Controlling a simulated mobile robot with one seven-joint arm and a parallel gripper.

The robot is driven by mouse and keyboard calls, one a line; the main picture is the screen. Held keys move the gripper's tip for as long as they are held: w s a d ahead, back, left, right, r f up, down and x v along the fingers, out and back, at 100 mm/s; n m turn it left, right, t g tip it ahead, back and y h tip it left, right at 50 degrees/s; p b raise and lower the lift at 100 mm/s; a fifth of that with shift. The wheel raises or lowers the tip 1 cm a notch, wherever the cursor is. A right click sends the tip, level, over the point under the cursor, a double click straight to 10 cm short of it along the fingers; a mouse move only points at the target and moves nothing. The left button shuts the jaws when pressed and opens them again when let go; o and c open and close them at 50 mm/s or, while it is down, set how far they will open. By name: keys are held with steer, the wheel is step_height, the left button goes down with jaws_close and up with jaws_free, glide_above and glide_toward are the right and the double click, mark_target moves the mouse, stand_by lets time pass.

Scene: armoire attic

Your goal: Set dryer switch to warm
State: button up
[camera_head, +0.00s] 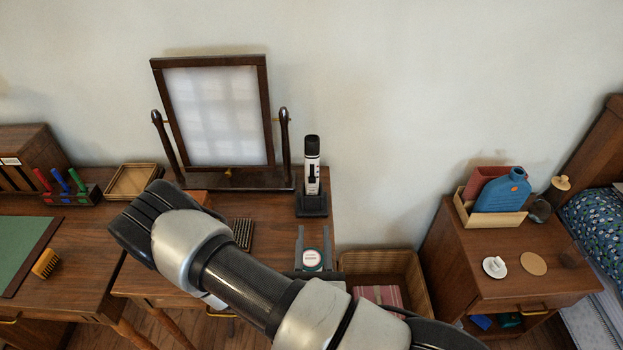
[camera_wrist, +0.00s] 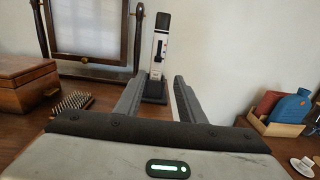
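The dryer (camera_head: 312,150) is a slim white and black device standing upright in a dark stand (camera_head: 312,207) at the right end of the dressing table. It also shows in the wrist view (camera_wrist: 161,40), straight ahead. Its black switch (camera_wrist: 160,51) is on the white front face; its exact setting is too small to read. My gripper (camera_head: 313,233) is open and empty, in front of the dryer and apart from it. In the wrist view its two fingers (camera_wrist: 160,82) point toward the stand, one on each side of it.
A mirror (camera_head: 218,115) stands left of the dryer. A bristled brush (camera_head: 242,234) and a wooden box (camera_wrist: 26,82) lie to the left. A nightstand (camera_head: 450,260) with a blue bottle stands right.

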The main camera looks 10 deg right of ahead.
mark_target(312, 181)
steer(key=shift+w+a+f, duration=0.1)
steer(key=shift+f, duration=0.05)
steer(key=x, duration=1.7)
steer(key=shift+f+p, duration=0.15)
steer(key=shift+p, duration=0.2)
steer(key=shift+c, duration=0.2)
jaws_close()
